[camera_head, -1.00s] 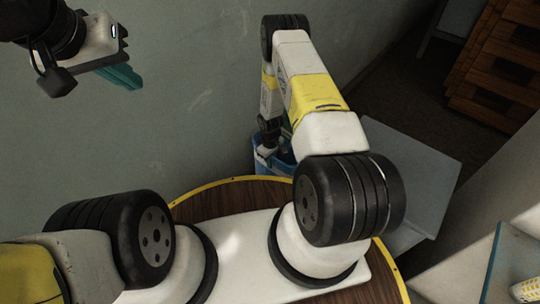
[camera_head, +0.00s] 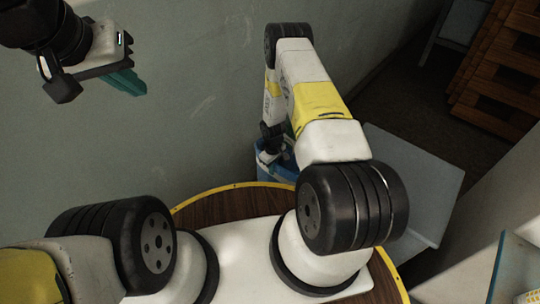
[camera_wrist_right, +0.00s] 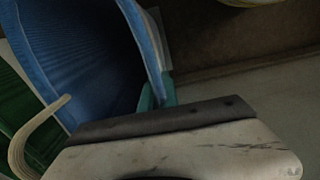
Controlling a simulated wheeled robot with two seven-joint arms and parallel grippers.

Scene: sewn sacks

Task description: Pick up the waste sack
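A blue open-topped sack or bin (camera_head: 270,170) stands low by the wall, partly hidden behind my right arm. In the right wrist view its ribbed blue inside (camera_wrist_right: 85,50) shows, with a cream strap-like loop (camera_wrist_right: 38,130) at its left. I cannot tell for certain that it is the waste sack. My right gripper (camera_wrist_right: 158,95) is down at it; one teal finger shows by the blue rim, and the rest is hidden. I cannot see whether it grips the rim. My left gripper (camera_head: 126,82) is raised at upper left, apart from the sack, its teal fingers seen edge-on.
A green ribbed surface (camera_wrist_right: 18,108) lies beside the blue one. A grey panel (camera_head: 410,185) is right of my right arm. Wooden drawers or crates (camera_head: 500,75) stand at the upper right. A grey wall (camera_head: 190,60) runs close behind the sack.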

